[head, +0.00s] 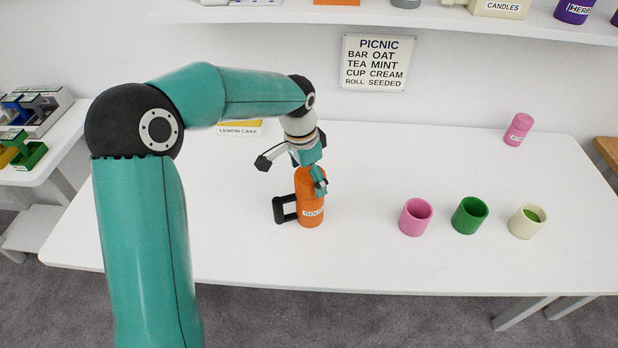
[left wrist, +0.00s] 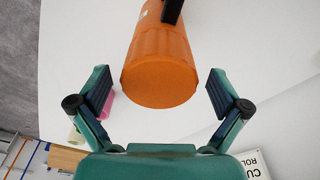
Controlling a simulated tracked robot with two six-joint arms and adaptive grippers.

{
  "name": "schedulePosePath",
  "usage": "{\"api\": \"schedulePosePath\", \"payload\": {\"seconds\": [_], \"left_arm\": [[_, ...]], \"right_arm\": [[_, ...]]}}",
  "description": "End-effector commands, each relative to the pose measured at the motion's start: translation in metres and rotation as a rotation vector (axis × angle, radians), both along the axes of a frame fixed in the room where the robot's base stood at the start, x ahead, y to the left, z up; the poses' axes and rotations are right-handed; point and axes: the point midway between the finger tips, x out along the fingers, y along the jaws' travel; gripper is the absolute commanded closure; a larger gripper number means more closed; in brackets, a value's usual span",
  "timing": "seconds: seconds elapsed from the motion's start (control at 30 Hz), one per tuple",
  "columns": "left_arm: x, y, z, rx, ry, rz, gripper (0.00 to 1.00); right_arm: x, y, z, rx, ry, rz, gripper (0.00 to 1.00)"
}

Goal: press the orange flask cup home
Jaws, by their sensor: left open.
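Whether a gap shows between cup and flask I cannot tell. My left gripper (head: 306,170) is over the flask's top and hides part of it. In the left wrist view the open fingers (left wrist: 160,88) stand on either side of the cup's end, apart from it. My right gripper is not in view.
A pink cup (head: 415,217), a green cup (head: 469,216) and a cream cup (head: 527,222) stand to the right. A pink container (head: 518,130) stands at the back right. A lemon cake label (head: 239,130) shows behind my arm. The table between flask and pink cup is clear.

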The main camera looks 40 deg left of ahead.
Motion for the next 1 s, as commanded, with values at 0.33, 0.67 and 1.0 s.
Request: {"api": "schedulePosePath", "payload": {"seconds": [0.33, 0.67, 1.0], "left_arm": [[-0.005, 0.004, 0.065, 0.001, -0.006, -0.001, 0.0], [-0.011, 0.006, 0.107, 0.0, -0.002, 0.0, 0.0], [-0.011, 0.006, 0.109, 0.0, 0.0, -0.001, 0.0]], "right_arm": [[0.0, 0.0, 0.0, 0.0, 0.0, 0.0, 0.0], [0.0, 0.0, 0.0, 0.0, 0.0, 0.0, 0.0], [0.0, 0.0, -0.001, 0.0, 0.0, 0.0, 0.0]]}}
